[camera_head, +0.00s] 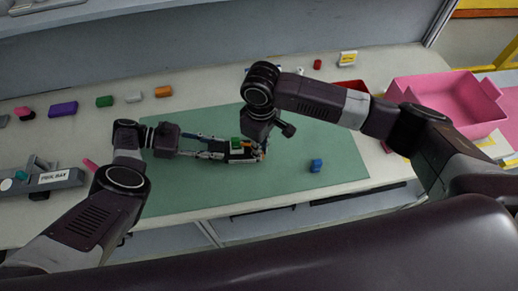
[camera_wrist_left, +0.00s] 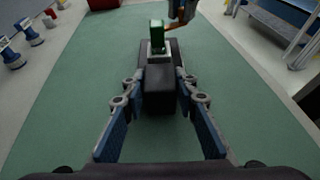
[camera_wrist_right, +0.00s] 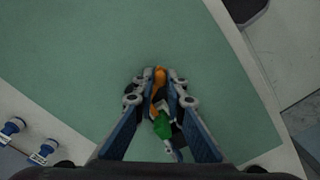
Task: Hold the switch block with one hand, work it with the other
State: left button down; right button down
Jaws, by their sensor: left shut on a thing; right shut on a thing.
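The switch block is black, with a green part on top (camera_wrist_left: 157,35), and lies on the green mat (camera_head: 320,135). Its black body (camera_wrist_left: 158,92) is between the fingers of my left gripper (camera_head: 222,151), which is shut on it from the left in the head view. My right gripper (camera_wrist_right: 158,82) comes down from above at the block's far end. It is shut on a slim orange piece (camera_wrist_right: 160,77), which looks like the block's lever. In the left wrist view this orange piece (camera_wrist_left: 173,26) shows beside the green part. My right wrist partly hides this end in the head view.
A small blue block (camera_head: 316,165) lies on the mat, right of the switch block. A pink bin (camera_head: 450,95) and a red tray (camera_head: 350,87) stand at the right. A grey panel unit (camera_head: 50,180) is at the left. Several coloured blocks line the back.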

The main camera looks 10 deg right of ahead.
jog(key=shift+w+d+n, duration=0.15)
jog(key=shift+d+n, duration=0.1)
jog(key=shift+n, duration=0.25)
jog(key=c, duration=2)
grip_release()
jog(key=shift+o, duration=0.2)
notch_tip(320, 180, up, 12)
